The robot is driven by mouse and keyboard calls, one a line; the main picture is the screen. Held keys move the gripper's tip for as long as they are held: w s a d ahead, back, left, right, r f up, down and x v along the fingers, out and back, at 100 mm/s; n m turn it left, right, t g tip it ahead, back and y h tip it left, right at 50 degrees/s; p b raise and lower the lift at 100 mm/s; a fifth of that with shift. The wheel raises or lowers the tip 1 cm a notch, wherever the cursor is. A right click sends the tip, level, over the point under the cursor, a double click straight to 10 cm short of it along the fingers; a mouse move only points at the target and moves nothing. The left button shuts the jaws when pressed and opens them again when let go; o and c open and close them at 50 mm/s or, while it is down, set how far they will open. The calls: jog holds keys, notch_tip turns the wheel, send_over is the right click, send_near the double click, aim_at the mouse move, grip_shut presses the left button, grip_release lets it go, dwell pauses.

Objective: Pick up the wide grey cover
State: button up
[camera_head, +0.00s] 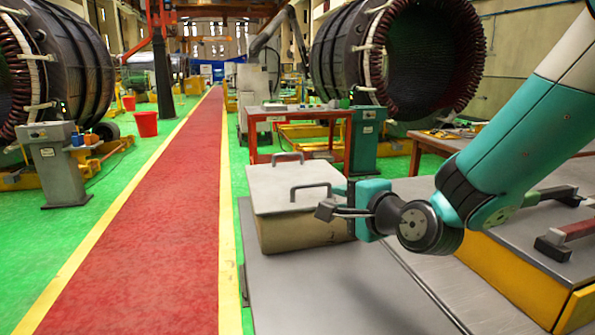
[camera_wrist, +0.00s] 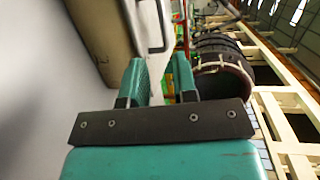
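A light grey cover (camera_head: 268,180) with two dark bar handles lies flat on a beige box (camera_head: 300,232) in the head view. At the right, a wide grey top (camera_head: 520,235) with a red-and-dark handle (camera_head: 568,235) lies on a yellow base; I cannot tell for sure which is the cover named. My gripper (camera_head: 338,205) is beside the beige box's right edge, near the closer handle (camera_head: 310,187). In the wrist view, my gripper (camera_wrist: 159,65) has its fingers apart with nothing between them. A dark handle (camera_wrist: 167,35) shows beyond the fingertips, beside the beige box (camera_wrist: 103,30).
The grey table (camera_head: 330,290) has free room in front of the box. A red table (camera_head: 298,145) stands behind it. A red walkway (camera_head: 150,240) with yellow edges runs along the left. Large dark stators (camera_head: 410,55) stand at the back.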

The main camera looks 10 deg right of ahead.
aim_at(308, 185)
jog(key=p+x, duration=0.8)
jog(key=shift+w+d, duration=0.1)
jog(key=shift+w, duration=0.25)
jog(key=p+x, duration=0.3)
jog(key=x, duration=0.2)
jog(key=shift+r, duration=0.2)
jog(key=shift+w+f, duration=0.15)
jog(key=shift+w, duration=0.05)
grip_shut()
dwell(0.6)
